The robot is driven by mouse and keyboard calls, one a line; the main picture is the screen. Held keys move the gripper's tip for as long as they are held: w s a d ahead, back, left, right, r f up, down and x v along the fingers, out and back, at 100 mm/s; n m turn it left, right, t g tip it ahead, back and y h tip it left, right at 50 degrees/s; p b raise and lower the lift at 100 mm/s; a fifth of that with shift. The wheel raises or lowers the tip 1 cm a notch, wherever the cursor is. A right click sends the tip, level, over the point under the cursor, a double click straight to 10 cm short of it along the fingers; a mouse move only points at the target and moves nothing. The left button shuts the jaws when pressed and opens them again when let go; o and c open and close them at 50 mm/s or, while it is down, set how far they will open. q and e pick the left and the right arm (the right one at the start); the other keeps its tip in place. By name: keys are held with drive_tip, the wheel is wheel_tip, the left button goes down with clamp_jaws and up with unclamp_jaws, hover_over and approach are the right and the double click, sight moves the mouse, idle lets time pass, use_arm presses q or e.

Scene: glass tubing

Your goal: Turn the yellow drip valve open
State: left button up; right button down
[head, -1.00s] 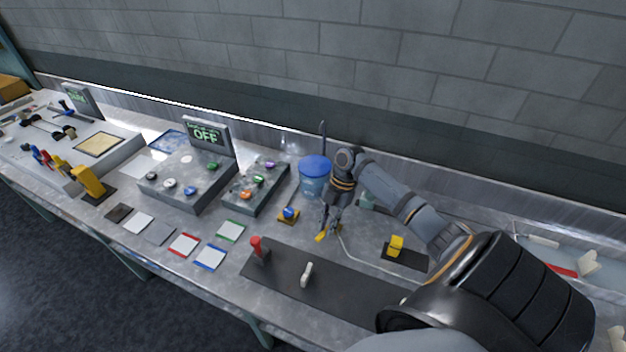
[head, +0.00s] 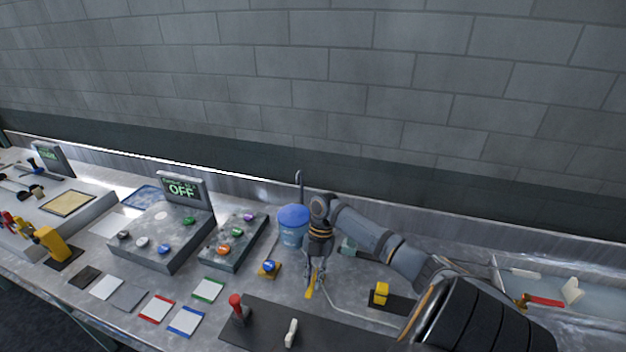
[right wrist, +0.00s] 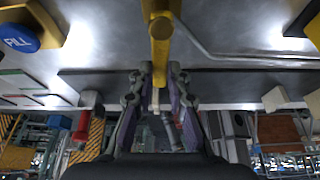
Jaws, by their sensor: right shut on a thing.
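The yellow drip valve (head: 310,291) is on the bench in front of the blue-lidded container, mostly hidden by my right gripper in the head view. My right gripper (head: 315,276) points down over it and is shut on its yellow lever. In the right wrist view the yellow lever (right wrist: 160,45) runs from the top edge down to between my right fingertips (right wrist: 159,78). How far the valve is turned cannot be told. My left gripper is not in view.
The blue-lidded container (head: 293,226) stands just behind my right gripper. A blue FILL button (head: 268,265) is at left. A yellow block (head: 381,294) on a dark plate is at right. A red handle (head: 237,305) and a white lever (head: 290,333) stand in front on a dark strip.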

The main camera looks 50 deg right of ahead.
drive_tip(key=c, duration=1.3)
unclamp_jaws()
drive_tip(key=v, duration=1.2)
drive_tip(key=shift+f, duration=0.1)
